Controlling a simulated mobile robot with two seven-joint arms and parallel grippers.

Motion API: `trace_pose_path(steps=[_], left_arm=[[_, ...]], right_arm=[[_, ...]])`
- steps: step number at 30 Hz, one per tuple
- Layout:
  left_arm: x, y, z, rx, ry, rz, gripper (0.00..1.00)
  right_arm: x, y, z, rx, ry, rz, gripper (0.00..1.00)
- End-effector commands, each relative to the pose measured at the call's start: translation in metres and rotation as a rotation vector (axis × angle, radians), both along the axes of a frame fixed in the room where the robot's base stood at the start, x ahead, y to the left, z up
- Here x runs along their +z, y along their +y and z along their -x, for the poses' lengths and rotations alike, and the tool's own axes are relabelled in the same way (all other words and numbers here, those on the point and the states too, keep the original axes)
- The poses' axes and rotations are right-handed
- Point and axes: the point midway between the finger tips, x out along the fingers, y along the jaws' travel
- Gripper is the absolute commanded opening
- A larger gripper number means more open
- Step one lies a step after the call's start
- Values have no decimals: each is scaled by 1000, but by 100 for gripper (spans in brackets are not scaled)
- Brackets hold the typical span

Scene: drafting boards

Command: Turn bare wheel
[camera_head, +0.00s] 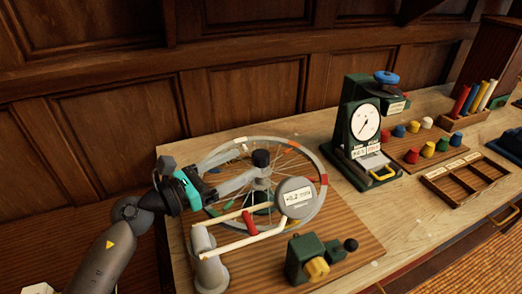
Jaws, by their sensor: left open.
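The bare spoked wheel (310,160) lies flat on its stand on a wooden board, with a pale rim carrying coloured marks. A dark hub knob (261,158) stands at its middle. A round gauge (295,197) with a small readout sits at the rim's near right side. My left gripper (241,167) is open and reaches in over the wheel's left side, its fingers pointing toward the hub. Whether it touches the rim, spokes or hub I cannot tell. The gripper hides part of the rim's left side. My right gripper is out of view.
A pale frame with a red handle (250,222) and a grey post (209,262) stand in front of the wheel. A green block with a yellow knob (317,268) is nearby. A green dial press (358,130), coloured knobs (413,127) and a divided tray (466,178) stand right.

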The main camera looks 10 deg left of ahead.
Motion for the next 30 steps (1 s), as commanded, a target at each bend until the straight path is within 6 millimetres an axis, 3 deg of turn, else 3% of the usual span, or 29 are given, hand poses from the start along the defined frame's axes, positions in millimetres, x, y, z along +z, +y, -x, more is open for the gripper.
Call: trace_pose_path(steps=[10,23,30], left_arm=[[1,-34,-39,1,-2,3,81],[0,-41,-47,0,0,0,81],[0,-41,-47,0,0,0,57]], right_arm=[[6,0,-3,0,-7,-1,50],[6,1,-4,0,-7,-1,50],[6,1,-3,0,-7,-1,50]])
